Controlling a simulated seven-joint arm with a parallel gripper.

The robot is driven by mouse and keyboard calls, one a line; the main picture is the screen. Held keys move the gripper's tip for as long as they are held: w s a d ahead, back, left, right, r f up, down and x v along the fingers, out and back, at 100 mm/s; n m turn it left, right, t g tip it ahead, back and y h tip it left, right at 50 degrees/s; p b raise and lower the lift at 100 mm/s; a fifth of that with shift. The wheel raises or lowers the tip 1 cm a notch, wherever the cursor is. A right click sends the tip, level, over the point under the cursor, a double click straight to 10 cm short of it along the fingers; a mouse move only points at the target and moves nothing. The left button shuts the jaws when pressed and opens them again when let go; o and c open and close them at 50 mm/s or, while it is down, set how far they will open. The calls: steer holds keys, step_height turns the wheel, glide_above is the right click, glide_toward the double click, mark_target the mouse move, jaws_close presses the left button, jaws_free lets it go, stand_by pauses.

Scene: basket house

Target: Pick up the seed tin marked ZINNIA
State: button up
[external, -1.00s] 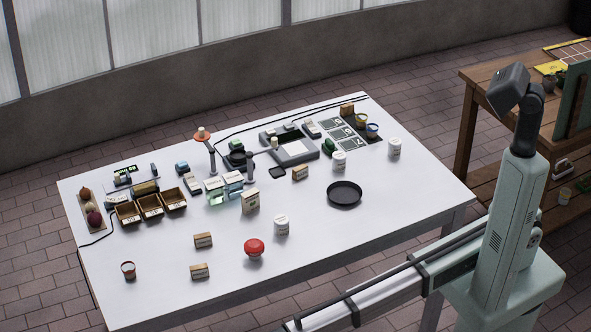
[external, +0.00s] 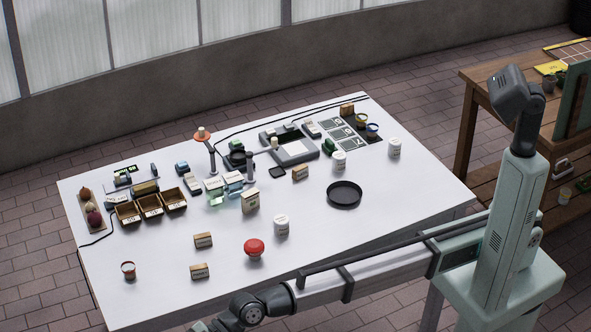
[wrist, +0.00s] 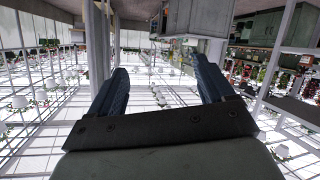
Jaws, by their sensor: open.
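Three white lidded canisters stand upright on the white table: one near the middle front (external: 281,225), one farther back (external: 338,162) and one at the right (external: 394,149). Their lettering is too small to read, so I cannot tell which thing is marked ZINNIA. In the wrist view my gripper (wrist: 162,78) is open, with nothing between its two dark fingers. It faces the greenhouse interior, not the tabletop. In the external view my arm runs along the table's front edge and leaves the bottom of the picture, so the gripper is hidden there.
A red-topped jar (external: 254,248) and small labelled boxes (external: 203,240) stand near the front. A black round dish (external: 344,194) lies at the right. The front right tabletop is clear.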

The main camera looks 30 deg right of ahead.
steer(key=w+d+f+t+h, duration=0.1)
steer(key=w+d, duration=0.1)
steer(key=w, duration=0.7)
steer(key=w+d+f+t, duration=0.1)
steer(key=w+d, duration=0.1)
steer(key=w, duration=0.7)
steer(key=w+d+f+m+t+h, duration=0.1)
steer(key=w+d+h, duration=0.1)
steer(key=w+d, duration=0.8)
steer(key=w+d+f+m+t+h, duration=0.1)
steer(key=w+d, duration=0.6)
steer(key=w, duration=0.7)
steer(key=w+d+f+m+t+h, duration=0.1)
steer(key=w+d+h, duration=0.1)
steer(key=w+d, duration=0.8)
steer(key=m+g+h, duration=0.2)
steer(key=m+h, duration=0.3)
steer(key=h, duration=0.1)
glide_toward(340, 155)
steer(key=f, duration=0.6)
steer(key=shift+a, duration=0.25)
steer(key=shift+a+f, duration=0.2)
steer(key=shift+f, duration=0.85)
steer(key=shift+a+f, duration=0.15)
steer(key=shift+f, duration=0.9)
steer(key=shift+a+f, duration=0.2)
steer(key=shift+f, duration=0.85)
